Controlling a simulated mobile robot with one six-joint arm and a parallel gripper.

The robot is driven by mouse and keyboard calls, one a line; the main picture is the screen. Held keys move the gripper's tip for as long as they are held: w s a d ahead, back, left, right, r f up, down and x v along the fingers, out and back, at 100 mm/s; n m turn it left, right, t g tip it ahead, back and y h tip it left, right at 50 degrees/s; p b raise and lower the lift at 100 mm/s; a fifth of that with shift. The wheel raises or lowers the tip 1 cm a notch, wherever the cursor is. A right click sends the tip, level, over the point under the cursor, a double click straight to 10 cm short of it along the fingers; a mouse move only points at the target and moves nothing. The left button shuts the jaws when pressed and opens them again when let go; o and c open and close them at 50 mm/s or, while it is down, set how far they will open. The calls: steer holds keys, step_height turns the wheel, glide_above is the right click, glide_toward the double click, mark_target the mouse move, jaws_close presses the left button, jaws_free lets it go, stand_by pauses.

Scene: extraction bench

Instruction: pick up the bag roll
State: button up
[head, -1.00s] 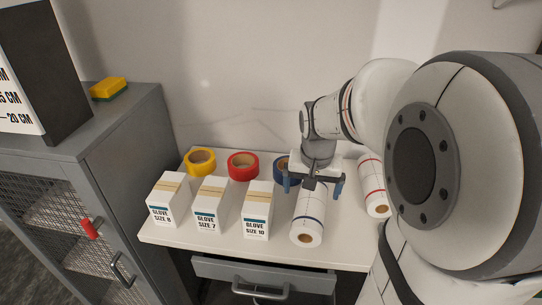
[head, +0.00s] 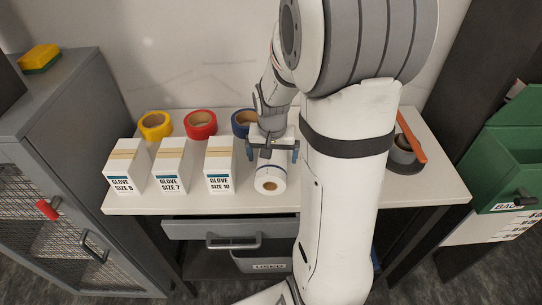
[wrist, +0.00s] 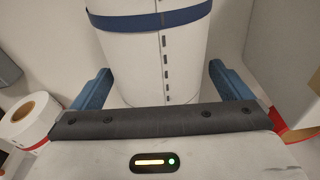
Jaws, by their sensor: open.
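The bag roll (head: 270,179) is white with a blue band and a brown core. It lies on its side on the white bench top, its core end facing the front edge. In the wrist view the bag roll (wrist: 155,55) shows its blue band and a line of dark dashes. My gripper (head: 272,157) is over the roll's rear part, open. In the wrist view my gripper (wrist: 160,82) has one blue finger on each side of the roll, with gaps visible. Whether the fingertips reach below the roll's top is unclear.
Glove boxes stand left of the roll, the size 10 box (head: 219,168) nearest. Yellow, red and blue tape rolls (head: 243,122) lie behind. Another white roll (wrist: 30,120) shows in the wrist view. My arm hides the bench just right of the roll. A grey spool (head: 404,152) is farther right.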

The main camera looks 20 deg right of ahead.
steer(key=shift+c, duration=0.2)
steer(key=c, duration=1.2)
steer(key=shift+r, duration=0.15)
steer(key=shift+c, duration=0.2)
